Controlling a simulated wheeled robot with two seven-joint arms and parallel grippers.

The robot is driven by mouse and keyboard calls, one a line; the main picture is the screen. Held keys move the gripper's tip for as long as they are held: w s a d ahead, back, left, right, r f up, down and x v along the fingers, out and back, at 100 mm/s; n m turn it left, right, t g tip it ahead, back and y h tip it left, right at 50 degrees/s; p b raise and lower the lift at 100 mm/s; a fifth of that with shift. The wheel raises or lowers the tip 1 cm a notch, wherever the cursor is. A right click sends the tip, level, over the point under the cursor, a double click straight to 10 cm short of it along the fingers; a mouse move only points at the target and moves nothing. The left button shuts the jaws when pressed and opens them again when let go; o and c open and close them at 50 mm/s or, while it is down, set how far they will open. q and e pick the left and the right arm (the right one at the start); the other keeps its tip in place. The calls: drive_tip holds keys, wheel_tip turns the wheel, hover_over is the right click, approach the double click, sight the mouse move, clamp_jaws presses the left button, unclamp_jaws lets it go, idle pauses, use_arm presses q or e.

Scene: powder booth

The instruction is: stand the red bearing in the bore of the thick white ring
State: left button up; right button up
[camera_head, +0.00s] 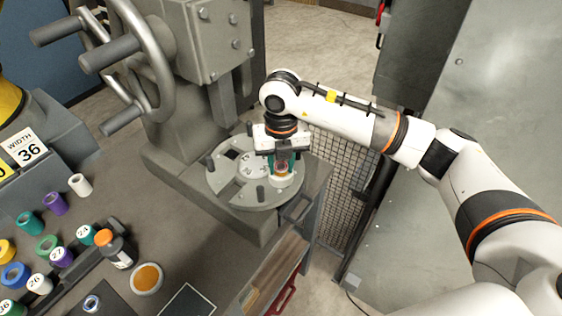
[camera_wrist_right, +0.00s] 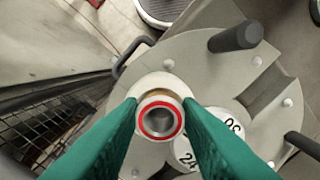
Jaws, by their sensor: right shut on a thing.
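My right gripper (camera_head: 282,166) has green fingers pointing down over the round grey plate. It is shut on the red bearing (camera_wrist_right: 160,118), whose round end with a red band and grey hollow shows between the fingertips (camera_wrist_right: 160,108) in the wrist view. The thick white ring (camera_head: 286,182) sits on the right part of the plate, directly under the gripper. In the wrist view the white ring (camera_wrist_right: 163,82) shows behind the bearing, partly covered by it. I cannot tell whether the bearing's lower end is inside the bore. My left gripper is out of view.
The grey plate (camera_head: 232,190) carries upright dark pegs, one (camera_wrist_right: 236,37) near the fingers, and white numbered discs (camera_wrist_right: 184,152). A grey machine with a handwheel (camera_head: 150,60) stands behind. Coloured rings, an orange-capped bottle (camera_head: 113,248) and an orange-filled dish (camera_head: 147,278) stand at left.

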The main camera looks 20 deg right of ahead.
drive_tip(key=o, duration=1.1)
drive_tip(key=shift+c, duration=0.2)
drive_tip(key=shift+r, duration=0.1)
drive_tip(key=shift+r, duration=0.35)
wheel_tip(320, 180, up, 11)
drive_tip(key=b, duration=0.2)
drive_tip(key=shift+b, duration=0.35)
